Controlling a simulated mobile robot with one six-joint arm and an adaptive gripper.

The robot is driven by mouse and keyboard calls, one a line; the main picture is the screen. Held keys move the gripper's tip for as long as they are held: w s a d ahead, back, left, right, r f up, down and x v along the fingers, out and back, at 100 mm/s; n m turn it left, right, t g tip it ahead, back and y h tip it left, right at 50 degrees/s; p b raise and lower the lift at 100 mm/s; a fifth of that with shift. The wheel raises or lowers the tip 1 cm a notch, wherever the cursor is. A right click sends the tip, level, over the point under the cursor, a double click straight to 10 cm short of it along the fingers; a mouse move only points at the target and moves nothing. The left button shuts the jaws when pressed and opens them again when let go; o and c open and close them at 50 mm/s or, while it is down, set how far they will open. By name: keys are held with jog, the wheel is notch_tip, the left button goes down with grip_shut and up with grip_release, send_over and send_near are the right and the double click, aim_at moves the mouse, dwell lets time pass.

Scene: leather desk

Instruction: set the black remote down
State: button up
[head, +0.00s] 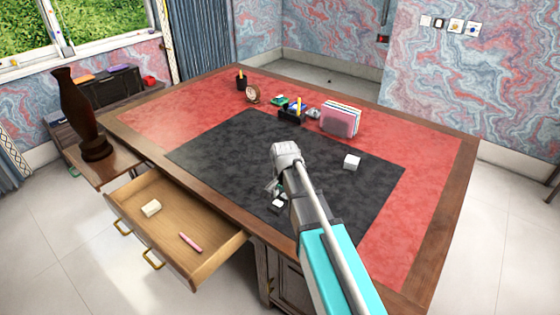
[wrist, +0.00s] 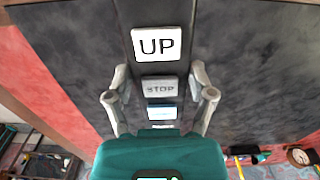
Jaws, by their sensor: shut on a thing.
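The black remote (wrist: 160,69) is between the two fingers of my gripper (wrist: 160,97) in the wrist view. Its white button marked UP and grey button marked STOP face the camera, and more buttons show below. My gripper body hides its near end. In the head view my gripper (head: 279,190) is over the front part of the black desk mat (head: 220,150). A small part of the remote (head: 277,206) shows there with pale buttons. I cannot tell whether the remote touches the mat.
A white block (head: 352,162) lies on the mat to the right. A pink-fronted file holder (head: 339,122), a pen holder (head: 291,115) and a clock (head: 253,94) stand at the back. An open drawer (head: 175,210) holds a pale block and a pink stick. The mat's left half is clear.

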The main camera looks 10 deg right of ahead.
jog(key=shift+a+r+m, duration=0.3)
jog(key=shift+a, duration=0.55)
jog(key=shift+w, duration=0.1)
jog(key=w+d+f+b, duration=0.8)
jog(key=w, duration=0.1)
jog(key=shift+d+f, duration=0.1)
jog(key=shift+w+d+f+b, duration=0.35)
jog(key=shift+f+b, duration=0.1)
